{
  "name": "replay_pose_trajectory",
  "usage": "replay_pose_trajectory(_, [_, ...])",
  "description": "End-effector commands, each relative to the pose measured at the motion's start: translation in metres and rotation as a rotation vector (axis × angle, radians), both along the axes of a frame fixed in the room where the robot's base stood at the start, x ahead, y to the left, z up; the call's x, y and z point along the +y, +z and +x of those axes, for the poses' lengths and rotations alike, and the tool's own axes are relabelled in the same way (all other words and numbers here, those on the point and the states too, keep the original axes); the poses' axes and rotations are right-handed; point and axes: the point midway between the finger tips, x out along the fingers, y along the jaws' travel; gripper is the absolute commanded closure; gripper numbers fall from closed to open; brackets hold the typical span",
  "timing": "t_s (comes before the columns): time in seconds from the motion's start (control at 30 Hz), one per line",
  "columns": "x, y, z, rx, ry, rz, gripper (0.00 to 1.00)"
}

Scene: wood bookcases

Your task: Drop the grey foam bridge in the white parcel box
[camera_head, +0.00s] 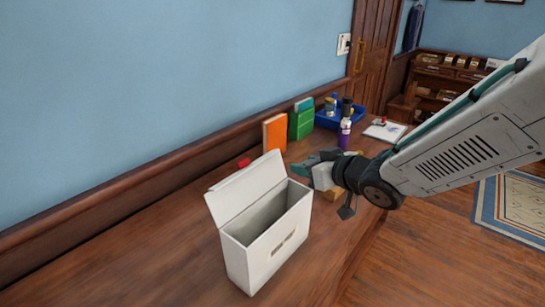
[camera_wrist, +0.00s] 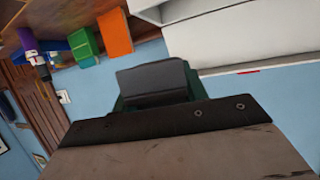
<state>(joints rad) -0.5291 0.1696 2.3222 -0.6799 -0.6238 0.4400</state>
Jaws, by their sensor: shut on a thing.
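The white parcel box (camera_head: 265,245) stands on the wooden table with its top open and its lid raised on the far left side. It also shows at the upper right of the wrist view (camera_wrist: 230,35). My gripper (camera_head: 318,168) is beside the box, to the right of its opening and at about rim height in the picture. It is shut on the grey foam bridge (camera_head: 323,177), a grey block.
A small red thing (camera_head: 244,162) is behind the lid. The table front left is clear.

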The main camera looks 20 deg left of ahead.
Motion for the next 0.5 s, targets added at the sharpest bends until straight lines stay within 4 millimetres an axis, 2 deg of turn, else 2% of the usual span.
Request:
replay_pose_trajectory(0.03, [0.020, 0.019, -0.017, -0.011, 0.066, -0.001, 0.78])
replay_pose_trajectory(0.1, [0.039, 0.037, -0.036, -0.014, 0.138, -0.006, 0.78])
replay_pose_trajectory(0.2, [0.056, 0.055, -0.058, -0.015, 0.216, -0.013, 0.78])
replay_pose_trajectory(0.37, [0.069, 0.066, -0.082, -0.011, 0.283, -0.018, 0.78])
replay_pose_trajectory(0.5, [0.064, 0.055, -0.079, -0.007, 0.256, -0.018, 0.78])
